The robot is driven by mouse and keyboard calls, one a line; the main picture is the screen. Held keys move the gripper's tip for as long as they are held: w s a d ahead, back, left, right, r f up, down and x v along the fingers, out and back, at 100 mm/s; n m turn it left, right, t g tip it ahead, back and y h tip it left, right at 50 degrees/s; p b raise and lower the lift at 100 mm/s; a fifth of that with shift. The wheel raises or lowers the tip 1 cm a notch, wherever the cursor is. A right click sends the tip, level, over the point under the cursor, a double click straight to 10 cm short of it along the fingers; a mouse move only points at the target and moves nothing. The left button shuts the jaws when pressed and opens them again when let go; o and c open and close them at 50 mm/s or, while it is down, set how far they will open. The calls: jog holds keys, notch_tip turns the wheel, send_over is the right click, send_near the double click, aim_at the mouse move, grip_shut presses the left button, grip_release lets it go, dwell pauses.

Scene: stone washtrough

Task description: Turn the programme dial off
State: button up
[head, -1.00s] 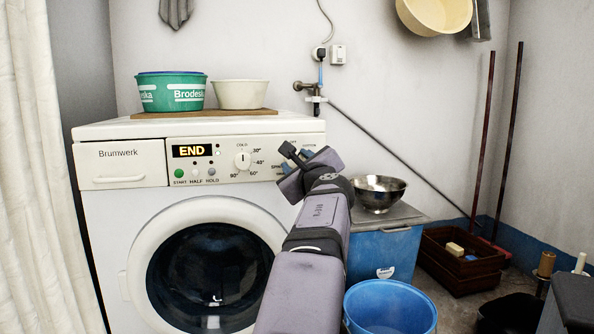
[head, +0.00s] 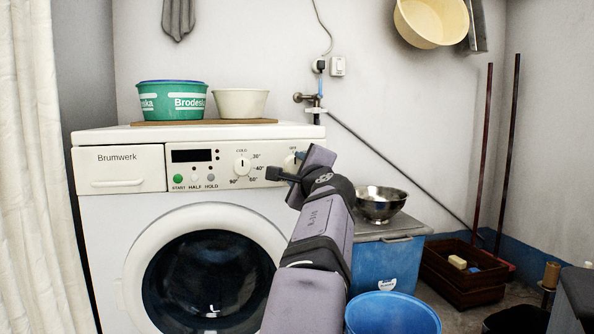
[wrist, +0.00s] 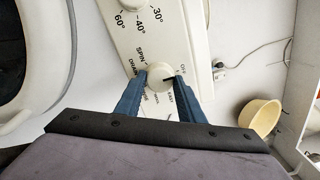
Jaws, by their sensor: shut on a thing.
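The programme dial (wrist: 159,74) is a round white knob on the washing machine's control panel. In the wrist view it sits between the two blue fingers of my gripper (wrist: 160,80), which is shut on it. Its dark pointer mark points towards the printed OFF label, as far as I can tell. In the head view the dial (head: 291,161) is partly hidden by my gripper (head: 298,163). The machine's display (head: 191,155) is dark. The washing machine (head: 120,215) stands with its round door shut.
A steel bowl (head: 380,202) stands on a blue box (head: 385,265) at right. A blue bucket (head: 393,314) is in front. A green tub (head: 172,100) is on top.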

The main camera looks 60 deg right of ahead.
jog(key=o, duration=1)
jog(key=shift+o, duration=0.2)
jog(key=v, duration=0.7)
jog(key=shift+s+a, duration=0.15)
